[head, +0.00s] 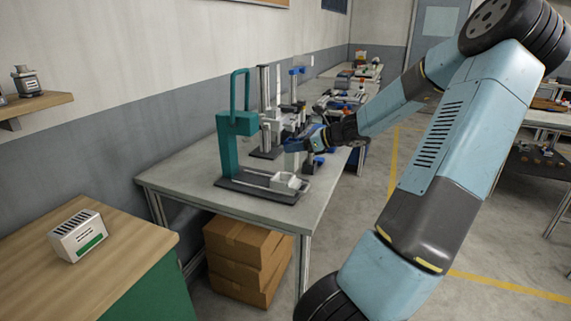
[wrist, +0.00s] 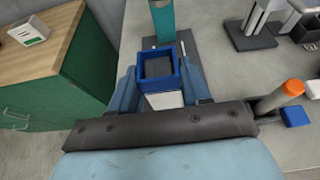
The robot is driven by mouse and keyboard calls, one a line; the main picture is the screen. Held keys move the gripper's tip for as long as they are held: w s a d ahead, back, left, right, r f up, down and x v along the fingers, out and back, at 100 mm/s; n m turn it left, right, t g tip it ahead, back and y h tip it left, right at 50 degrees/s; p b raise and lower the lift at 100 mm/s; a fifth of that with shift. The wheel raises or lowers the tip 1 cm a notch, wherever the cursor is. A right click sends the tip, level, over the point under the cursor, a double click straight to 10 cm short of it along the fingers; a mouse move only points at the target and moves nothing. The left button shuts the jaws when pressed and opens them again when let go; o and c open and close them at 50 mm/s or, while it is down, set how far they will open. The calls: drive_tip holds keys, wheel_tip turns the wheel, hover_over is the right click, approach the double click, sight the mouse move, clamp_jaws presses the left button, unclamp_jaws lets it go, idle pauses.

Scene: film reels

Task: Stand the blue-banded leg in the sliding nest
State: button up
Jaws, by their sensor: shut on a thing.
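My gripper (head: 308,142) is shut on the blue-banded leg. In the wrist view its blue fingers (wrist: 160,84) lie on both sides of the leg, whose square blue band (wrist: 147,84) surrounds a dark end face. In the head view the leg's pale grey body (head: 291,159) hangs below the fingers and looks upright. The white sliding nest (head: 286,183) is on the dark base of the teal press, just below the leg. Part of it shows beneath the leg in the wrist view (wrist: 165,101). Whether the leg touches the nest, I cannot tell.
The teal press (head: 237,145) with its tall handle stands close on the left. Behind it on the grey table (head: 185,165) are a post stand (head: 264,95) and other fixtures. An orange-topped cylinder (wrist: 283,97) stands at right in the wrist view. The table's front left is clear.

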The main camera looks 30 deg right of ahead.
sight(286, 162)
drive_tip(key=shift+w+a+f, duration=0.25)
drive_tip(key=shift+w+f, duration=0.35)
drive_tip(key=shift+f, duration=0.7)
drive_tip(key=shift+w+a+f, duration=0.25)
drive_tip(key=shift+w+f, duration=0.4)
drive_tip(key=shift+f, duration=0.65)
drive_tip(key=shift+w+a+f, duration=0.25)
drive_tip(key=shift+w+f, duration=0.35)
drive_tip(key=shift+f, duration=0.7)
drive_tip(key=o, duration=1.2)
